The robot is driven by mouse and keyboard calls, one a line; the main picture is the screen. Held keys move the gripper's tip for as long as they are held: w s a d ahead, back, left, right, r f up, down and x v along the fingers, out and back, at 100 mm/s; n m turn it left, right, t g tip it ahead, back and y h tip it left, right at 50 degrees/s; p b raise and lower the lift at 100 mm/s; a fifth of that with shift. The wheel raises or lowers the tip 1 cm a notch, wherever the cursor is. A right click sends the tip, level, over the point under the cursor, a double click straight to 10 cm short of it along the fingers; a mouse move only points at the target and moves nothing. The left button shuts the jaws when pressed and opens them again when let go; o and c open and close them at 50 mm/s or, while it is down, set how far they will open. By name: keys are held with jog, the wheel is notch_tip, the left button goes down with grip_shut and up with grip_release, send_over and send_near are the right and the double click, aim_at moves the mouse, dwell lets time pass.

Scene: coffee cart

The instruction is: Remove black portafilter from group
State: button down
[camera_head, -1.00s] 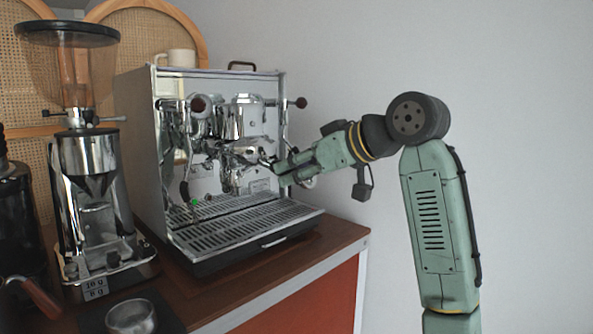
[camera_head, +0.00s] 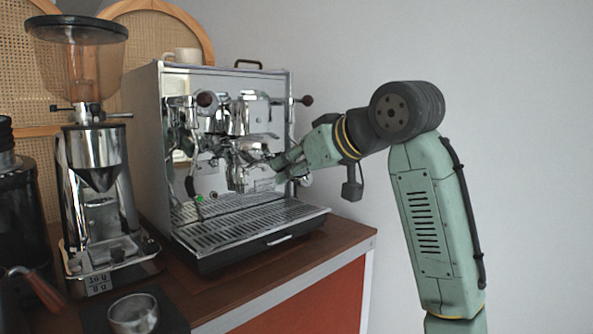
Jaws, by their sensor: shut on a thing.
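The chrome espresso machine (camera_head: 265,120) stands on the brown cart, with its group head (camera_head: 243,140) at the front centre above the drip tray. The portafilter (camera_head: 254,164) shows as a dark and chrome shape at the group; its handle is mostly hidden by my fingers, and I cannot tell if it is still locked in. My gripper (camera_head: 283,164) reaches in from the right and is shut on the portafilter handle, in front of the group and above the drip tray (camera_head: 255,224).
A grinder (camera_head: 97,165) with a clear hopper stands left of the machine. A metal cup (camera_head: 133,314) sits at the front, near a wood-handled tool (camera_head: 40,290). A white mug (camera_head: 187,56) is on top of the machine.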

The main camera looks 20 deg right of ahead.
jog(key=shift+s+a+m+h, duration=0.15)
jog(key=shift+a+m+h, duration=0.15)
jog(key=shift+a, duration=0.15)
jog(key=shift+s+a+m+t+h+b, duration=0.1)
jog(key=shift+a+m+t+h+b, duration=0.2)
jog(key=shift+a+m+h+b, duration=0.4)
jog(key=shift+a, duration=0.1)
jog(key=shift+a+f+h, duration=0.1)
jog(key=shift+a+h, duration=0.05)
jog(key=shift+h, duration=0.25)
jog(key=shift+a+m+h+b, duration=0.4)
jog(key=shift+a+m+b, duration=0.05)
jog(key=shift+m, duration=0.15)
jog(key=shift+a+m+h, duration=0.7)
jog(key=shift+h, duration=0.1)
